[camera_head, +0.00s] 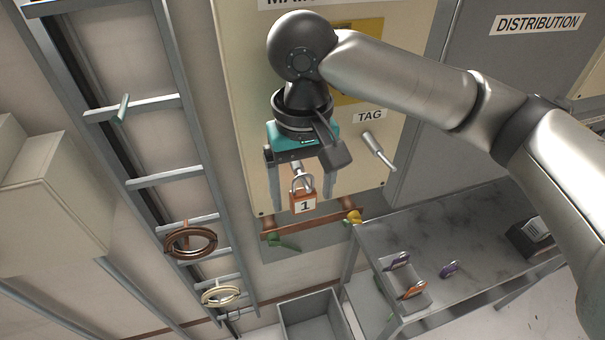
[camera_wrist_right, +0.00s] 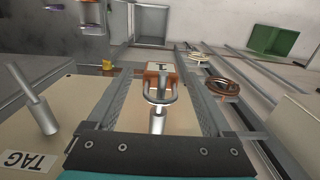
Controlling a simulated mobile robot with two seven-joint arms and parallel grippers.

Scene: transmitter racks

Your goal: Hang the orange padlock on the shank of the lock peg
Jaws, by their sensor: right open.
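The orange padlock (camera_head: 305,204), marked 1, hangs upright at the beige panel, its shackle looped around the shank of a pale metal peg (camera_head: 297,168). In the wrist view the padlock (camera_wrist_right: 158,74) hangs body down, with its shackle around the peg (camera_wrist_right: 158,122). My right gripper (camera_head: 303,198) is open, with one finger on each side of the padlock. In the wrist view gaps show between both fingers (camera_wrist_right: 164,85) and the padlock. The gripper hides part of the panel around the peg. My left gripper is not in view.
A second peg (camera_head: 379,151) sticks out under the TAG label (camera_head: 369,115). A copper bar (camera_head: 312,219) runs below the padlock. The grey table (camera_head: 460,230) at right bears a tray (camera_head: 392,279) with padlocks. Cable ladder and coils (camera_head: 190,242) stand left; a grey bin (camera_head: 312,312) is below.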

